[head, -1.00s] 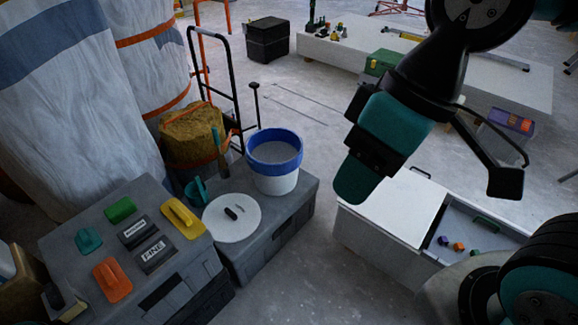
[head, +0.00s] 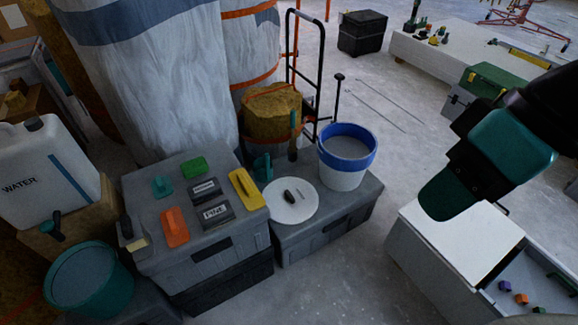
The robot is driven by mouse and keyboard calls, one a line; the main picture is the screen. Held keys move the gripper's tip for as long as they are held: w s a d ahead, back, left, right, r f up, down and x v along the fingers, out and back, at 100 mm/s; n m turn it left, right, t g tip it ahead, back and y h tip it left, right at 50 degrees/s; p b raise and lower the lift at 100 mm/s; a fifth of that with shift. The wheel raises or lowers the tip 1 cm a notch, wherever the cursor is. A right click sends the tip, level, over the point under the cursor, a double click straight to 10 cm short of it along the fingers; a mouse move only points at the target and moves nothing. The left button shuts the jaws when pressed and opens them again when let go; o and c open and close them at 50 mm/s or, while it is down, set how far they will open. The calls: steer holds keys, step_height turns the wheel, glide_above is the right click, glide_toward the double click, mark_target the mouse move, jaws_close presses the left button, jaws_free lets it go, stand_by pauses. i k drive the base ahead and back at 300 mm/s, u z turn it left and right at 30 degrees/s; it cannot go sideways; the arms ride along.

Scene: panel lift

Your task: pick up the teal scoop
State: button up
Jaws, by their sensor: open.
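The teal scoop (head: 262,167) stands on the grey crate at the back edge, left of the white bucket with the blue rim (head: 346,165). It is small in view, partly behind the round white lid (head: 291,201) and close to the neighbouring tool case. My gripper (head: 480,172) is at the right side of the head view, open and well apart from the scoop.
A tool case (head: 190,262) left of the scoop carries coloured blocks and a yellow float (head: 245,188). A teal bucket (head: 90,280) and a water can (head: 45,175) stand at far left. A hand truck (head: 290,70) rises behind. The floor (head: 350,262) in front is clear.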

mark_target(263, 168)
steer(key=z, duration=0.55)
steer(key=k, duration=0.65)
steer(key=z, duration=0.5)
steer(key=i, duration=0.95)
steer(key=u, duration=0.6)
steer(key=i, duration=0.7)
steer(key=u, duration=1.25)
steer(key=i, duration=0.65)
steer(key=u, duration=0.75)
